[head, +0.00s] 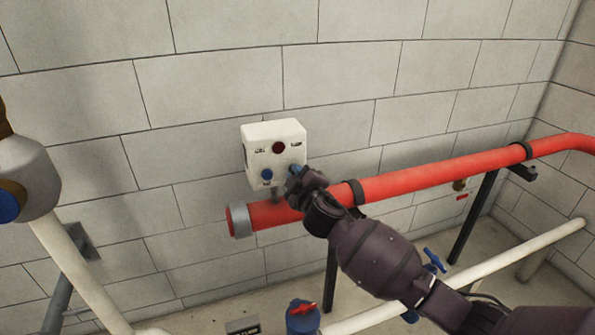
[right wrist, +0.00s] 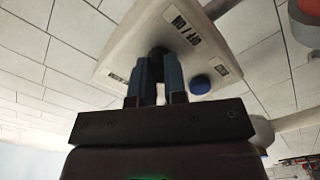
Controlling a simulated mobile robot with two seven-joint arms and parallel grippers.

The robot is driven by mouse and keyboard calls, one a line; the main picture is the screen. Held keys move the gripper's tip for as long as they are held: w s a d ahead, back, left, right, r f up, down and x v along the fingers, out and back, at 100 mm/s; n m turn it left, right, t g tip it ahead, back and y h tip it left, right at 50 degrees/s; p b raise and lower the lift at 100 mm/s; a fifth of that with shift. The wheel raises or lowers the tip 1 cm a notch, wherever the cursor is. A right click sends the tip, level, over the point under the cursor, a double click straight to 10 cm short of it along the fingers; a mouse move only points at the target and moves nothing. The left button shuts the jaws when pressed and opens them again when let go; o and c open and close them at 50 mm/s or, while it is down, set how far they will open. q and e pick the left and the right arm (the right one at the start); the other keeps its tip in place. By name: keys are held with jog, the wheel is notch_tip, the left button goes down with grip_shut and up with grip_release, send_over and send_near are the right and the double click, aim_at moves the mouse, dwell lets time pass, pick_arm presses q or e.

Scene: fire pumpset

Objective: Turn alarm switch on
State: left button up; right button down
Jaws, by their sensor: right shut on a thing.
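The white alarm box (head: 258,141) is fixed to the block wall, with a dark red round light (head: 278,147) and a blue knob (head: 266,174) on its face. My right gripper (head: 296,176) is at the lower right of that face and hides part of it. In the right wrist view, the two fingers (right wrist: 158,78) are shut on a dark switch knob (right wrist: 158,53) on the box (right wrist: 128,55). The knob's mark is hidden by the fingers. My left gripper is not in view.
A thick red pipe (head: 430,172) runs just below the box and behind my right arm. A white pipe (head: 515,254) with a blue valve handle (head: 433,261) lies lower. A grey pipe fitting (head: 35,175) stands at the left. The wall above the box is clear.

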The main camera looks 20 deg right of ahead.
jog(key=shift+n, duration=0.5)
jog(key=c, duration=1.2)
grip_release()
jog(key=shift+o, duration=0.2)
jog(key=s, duration=1)
jog(key=shift+s+d, duration=0.2)
jog(key=shift+s, duration=0.2)
jog(key=shift+a, duration=0.1)
